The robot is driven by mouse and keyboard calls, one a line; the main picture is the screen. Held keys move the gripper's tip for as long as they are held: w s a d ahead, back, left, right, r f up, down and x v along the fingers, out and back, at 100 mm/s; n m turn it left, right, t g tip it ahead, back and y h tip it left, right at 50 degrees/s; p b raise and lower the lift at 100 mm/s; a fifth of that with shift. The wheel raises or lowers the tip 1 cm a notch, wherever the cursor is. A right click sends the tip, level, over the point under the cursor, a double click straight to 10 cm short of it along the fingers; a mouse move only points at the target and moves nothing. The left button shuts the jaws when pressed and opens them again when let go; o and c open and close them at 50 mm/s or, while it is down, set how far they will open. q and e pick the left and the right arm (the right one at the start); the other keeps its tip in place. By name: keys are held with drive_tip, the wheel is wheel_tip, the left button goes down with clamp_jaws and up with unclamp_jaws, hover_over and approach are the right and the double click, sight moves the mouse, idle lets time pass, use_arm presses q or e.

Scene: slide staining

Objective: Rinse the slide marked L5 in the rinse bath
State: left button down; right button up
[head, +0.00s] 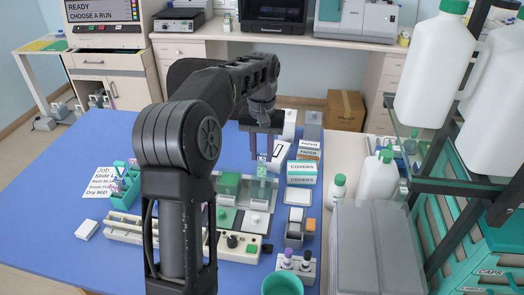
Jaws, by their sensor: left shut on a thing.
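My left gripper (262,148) points down over the row of staining baths, shut on an upright slide (261,168). The slide has a pale green and white upper end; its mark is too small to read. Its lower part is at a clear bath (260,193), and I cannot tell whether it is inside or just in front or above. Another clear bath (229,184) with a greenish tint stands to the left. I cannot tell from any label which one is the rinse bath. My right gripper is not in view.
Cover boxes (301,172) stand right of the baths. A control box with a black knob (233,241), a bottle holder (296,268) and a teal cup (282,284) are nearer. A teal rack (125,184) and job sheet (100,182) lie left.

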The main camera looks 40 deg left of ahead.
sight(262, 177)
use_arm(q)
wheel_tip(262, 177, down, 3)
drive_tip(key=shift+r+b, duration=0.2)
drive_tip(key=shift+b, duration=0.65)
drive_tip(key=shift+f+b, duration=1.45)
drive_tip(key=shift+f, duration=0.9)
wheel_tip(262, 177, up, 10)
drive_tip(key=p, duration=0.8)
drive_tip(key=shift+f+p, duration=0.15)
drive_tip(key=shift+p, duration=0.15)
